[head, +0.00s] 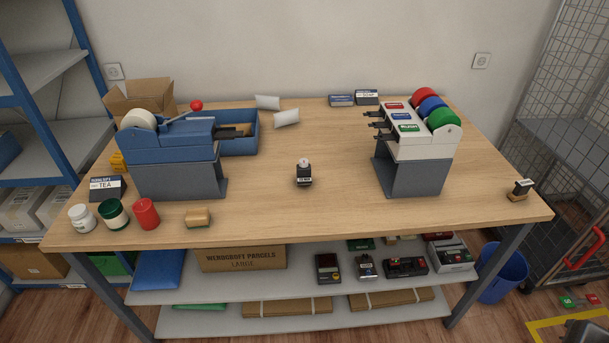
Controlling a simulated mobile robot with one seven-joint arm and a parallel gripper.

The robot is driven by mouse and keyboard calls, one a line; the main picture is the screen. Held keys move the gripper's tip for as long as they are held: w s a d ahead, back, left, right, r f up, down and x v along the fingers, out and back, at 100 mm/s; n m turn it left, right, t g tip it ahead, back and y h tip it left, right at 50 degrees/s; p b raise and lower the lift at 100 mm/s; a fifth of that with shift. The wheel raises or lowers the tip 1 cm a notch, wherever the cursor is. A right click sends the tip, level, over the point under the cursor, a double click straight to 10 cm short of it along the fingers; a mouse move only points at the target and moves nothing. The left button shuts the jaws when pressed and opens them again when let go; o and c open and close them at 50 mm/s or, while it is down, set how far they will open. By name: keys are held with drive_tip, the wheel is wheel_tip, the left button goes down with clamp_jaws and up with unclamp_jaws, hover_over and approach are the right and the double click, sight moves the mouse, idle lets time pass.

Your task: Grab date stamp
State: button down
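A small black stamp with a pale round top (303,174) stands upright near the middle of the wooden tabletop. A second stamp-like item, black and white with a wooden base (520,190), stands near the table's right edge. Its label is too small to read, and I cannot tell for sure which of the two is the date stamp. Other dark stamp-like devices, one of them upright (366,267), are on the shelf below. My gripper is not in view.
A blue tape machine (170,135) on a grey stand is at left, and a white dispenser with coloured rolls (415,130) at right. Jars, one of them red (145,213), line the front left. The tabletop around the middle stamp is clear. A wire cage (570,110) stands at right.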

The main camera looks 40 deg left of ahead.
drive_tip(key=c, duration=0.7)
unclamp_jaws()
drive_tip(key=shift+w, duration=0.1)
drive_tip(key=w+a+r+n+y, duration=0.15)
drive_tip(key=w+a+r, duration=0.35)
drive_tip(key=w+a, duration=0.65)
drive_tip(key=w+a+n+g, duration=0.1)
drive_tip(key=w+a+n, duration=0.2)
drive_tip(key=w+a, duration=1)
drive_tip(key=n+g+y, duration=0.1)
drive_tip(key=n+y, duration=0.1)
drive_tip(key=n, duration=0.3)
hover_over(304, 169)
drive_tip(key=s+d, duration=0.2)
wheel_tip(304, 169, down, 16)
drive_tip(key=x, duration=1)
